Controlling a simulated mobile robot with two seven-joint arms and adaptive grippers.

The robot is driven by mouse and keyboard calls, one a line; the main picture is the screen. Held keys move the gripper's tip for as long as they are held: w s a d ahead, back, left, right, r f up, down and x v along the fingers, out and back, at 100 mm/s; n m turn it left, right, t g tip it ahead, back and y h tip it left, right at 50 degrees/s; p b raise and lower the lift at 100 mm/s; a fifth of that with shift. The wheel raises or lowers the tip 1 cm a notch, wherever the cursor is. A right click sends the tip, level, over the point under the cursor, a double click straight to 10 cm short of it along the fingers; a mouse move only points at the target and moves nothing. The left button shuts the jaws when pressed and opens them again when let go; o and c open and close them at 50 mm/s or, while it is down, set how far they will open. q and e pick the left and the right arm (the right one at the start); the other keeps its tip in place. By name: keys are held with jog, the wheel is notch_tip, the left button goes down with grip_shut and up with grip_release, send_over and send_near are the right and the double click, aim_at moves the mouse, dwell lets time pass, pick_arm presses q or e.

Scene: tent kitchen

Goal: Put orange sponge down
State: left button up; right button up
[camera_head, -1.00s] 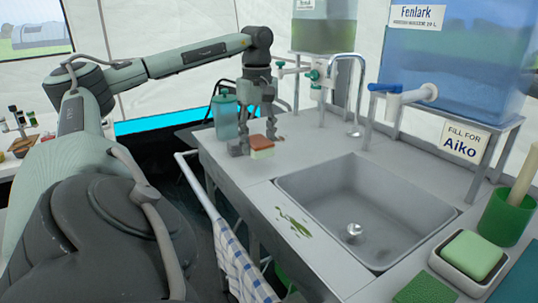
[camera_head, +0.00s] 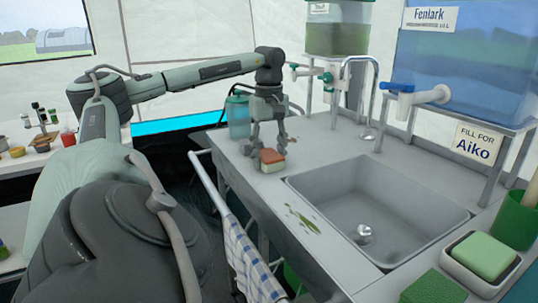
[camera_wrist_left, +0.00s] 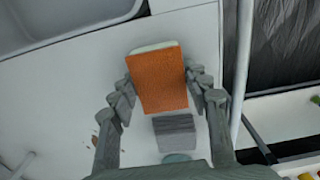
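The orange sponge (camera_head: 271,160) is a small block with an orange face and a pale layer. It is low at the counter's left edge, left of the sink, tilted in the head view. I cannot tell whether it touches the counter. My left gripper (camera_head: 270,147) is above it, pointing down. In the left wrist view, the sponge (camera_wrist_left: 160,80) sits between the two fingertips (camera_wrist_left: 162,82), which appear to touch its opposite sides. The near finger is partly overlapped by the sponge in the head view. My right gripper is not seen.
The sink (camera_head: 370,210) is right of the sponge, with green smears (camera_head: 302,220) on the counter in front. A teal-lidded jar (camera_head: 238,116) stands behind the gripper. A towel (camera_head: 250,265) hangs on the front rail. A green sponge (camera_head: 483,256) sits at right.

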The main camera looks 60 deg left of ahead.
aim_at(269, 154)
pick_arm(q)
jog(key=o, duration=0.4)
jog(key=shift+r, duration=0.3)
notch_tip(269, 154, up, 6)
jog(key=shift+r+p, duration=0.2)
jog(key=shift+p, duration=0.5)
jog(key=shift+r, duration=0.45)
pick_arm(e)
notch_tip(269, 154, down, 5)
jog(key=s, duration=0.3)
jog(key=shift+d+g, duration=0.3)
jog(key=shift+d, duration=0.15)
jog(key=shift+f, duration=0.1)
